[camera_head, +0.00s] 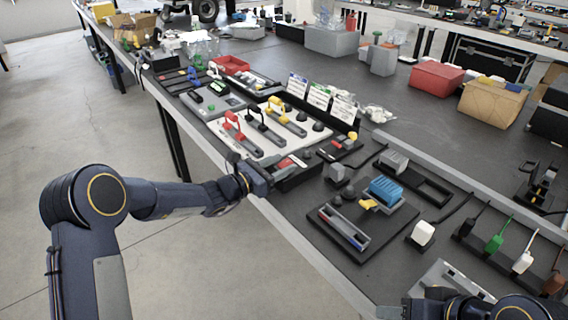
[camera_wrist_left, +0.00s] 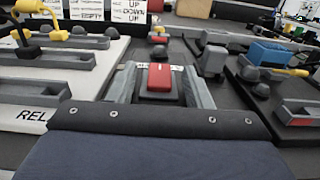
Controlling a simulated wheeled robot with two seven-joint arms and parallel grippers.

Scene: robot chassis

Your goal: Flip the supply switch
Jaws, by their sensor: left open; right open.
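A red rocker-like block on a dark base (camera_wrist_left: 159,77) sits between the two fingers of my left gripper (camera_wrist_left: 160,88) in the left wrist view; the fingers stand apart on either side of it. In the head view my left gripper (camera_head: 272,178) is low at the table's front edge, beside this red piece (camera_head: 288,162). No readable label marks it as the supply switch. I cannot tell whether the fingers touch it. My right gripper (camera_head: 425,300) is open at the bottom right edge, partly cut off, away from the red piece.
A dark board with a blue block (camera_head: 385,190) is to the right. White label cards (camera_head: 318,96) stand behind. Several coloured plugs (camera_head: 496,240) stand at the right.

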